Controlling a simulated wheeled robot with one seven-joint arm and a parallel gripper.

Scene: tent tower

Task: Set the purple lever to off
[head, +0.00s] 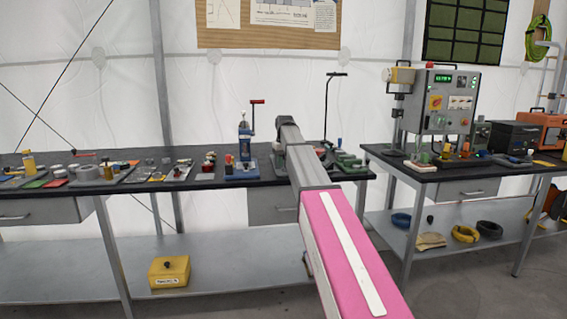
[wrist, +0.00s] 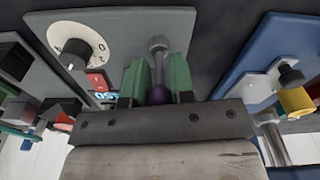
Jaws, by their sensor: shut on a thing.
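The gripper's dark body hides part of the knob. In the head view my arm covers this part of the bench, and the lever cannot be made out there.
On the panel left of the lever are a white dial (wrist: 78,45), a red switch (wrist: 97,82) and a small display (wrist: 106,97). A blue device (wrist: 248,72) stands close on the right. In the head view, a blue press with a red handle (head: 257,102) stands left of my arm.

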